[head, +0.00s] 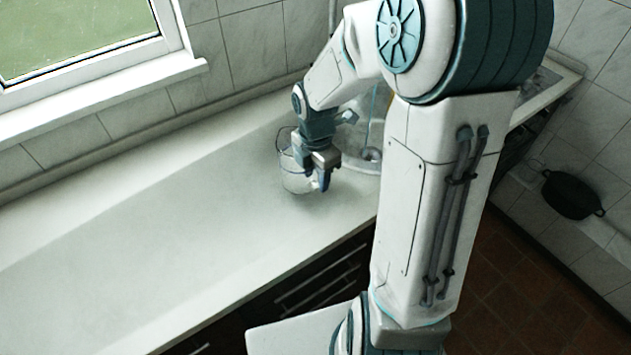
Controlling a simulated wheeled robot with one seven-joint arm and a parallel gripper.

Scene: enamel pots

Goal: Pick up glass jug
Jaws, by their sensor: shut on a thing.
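The glass jug (290,178) is clear and stands near the middle of the white counter, close to the sink. Its outline is faint, and my gripper covers its right side. I cannot tell whether its base touches the counter. My gripper (323,182) points down at the jug's right side and is shut on it. The exact place where the fingers meet the glass is hard to make out.
The white counter (150,235) is bare to the left. A sink (369,155) lies just right of the jug, partly hidden by my arm. A window (80,40) is at the upper left. A dark pan (572,194) is at the far right.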

